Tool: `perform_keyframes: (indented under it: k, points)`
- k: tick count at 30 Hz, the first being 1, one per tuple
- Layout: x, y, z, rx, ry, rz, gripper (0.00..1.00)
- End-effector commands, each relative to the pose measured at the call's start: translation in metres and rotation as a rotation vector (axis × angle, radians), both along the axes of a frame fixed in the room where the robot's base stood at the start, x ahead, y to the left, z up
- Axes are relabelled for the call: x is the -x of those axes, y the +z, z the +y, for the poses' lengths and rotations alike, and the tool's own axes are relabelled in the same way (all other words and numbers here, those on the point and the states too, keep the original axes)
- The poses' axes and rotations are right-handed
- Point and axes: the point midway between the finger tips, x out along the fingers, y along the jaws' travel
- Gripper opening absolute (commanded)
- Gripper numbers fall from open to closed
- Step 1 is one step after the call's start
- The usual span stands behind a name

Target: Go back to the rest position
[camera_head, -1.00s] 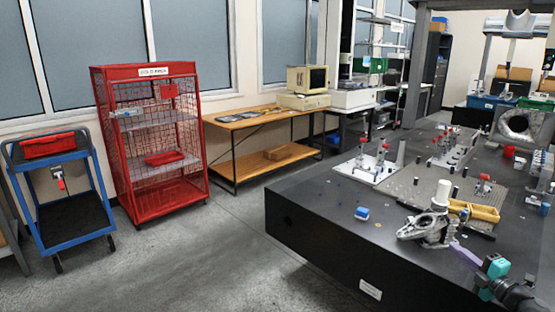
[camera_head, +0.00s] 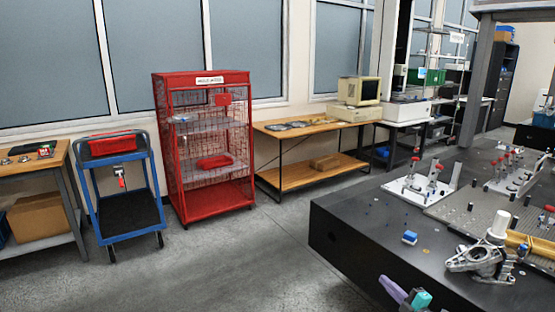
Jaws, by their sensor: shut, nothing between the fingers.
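My gripper (camera_head: 386,281) shows at the bottom edge, low and right of centre, as a purple end beside a teal part of my arm. It is shut and holds nothing. The rest of my arm is cut off by the frame's lower edge. The gripper appears in front of the near side of the black granite table (camera_head: 352,232), apart from the things on it.
On the table are a grey metal casting (camera_head: 478,262), a small blue block (camera_head: 410,238) and a white fixture plate (camera_head: 412,191). A red cage cart (camera_head: 207,202), a blue trolley (camera_head: 130,243) and a wooden bench (camera_head: 300,130) stand behind. The floor (camera_head: 250,260) between is clear.

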Motion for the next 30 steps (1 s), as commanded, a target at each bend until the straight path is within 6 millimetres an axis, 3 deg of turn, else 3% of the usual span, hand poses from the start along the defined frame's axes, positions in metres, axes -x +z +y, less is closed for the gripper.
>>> perform_keyframes:
  k: [1, 6, 16, 23, 30]
  points:
    - [-0.004, -0.006, 0.016, -0.024, -0.005, 0.015, 0.0]
    - [-0.016, -0.033, 0.055, -0.106, -0.058, 0.078, 0.0]
    - [-0.014, -0.11, 0.114, -0.262, -0.239, 0.285, 0.0]
    - [0.016, -0.177, 0.14, -0.353, -0.412, 0.489, 0.0]
    - [0.07, -0.246, 0.157, -0.414, -0.602, 0.723, 0.0]
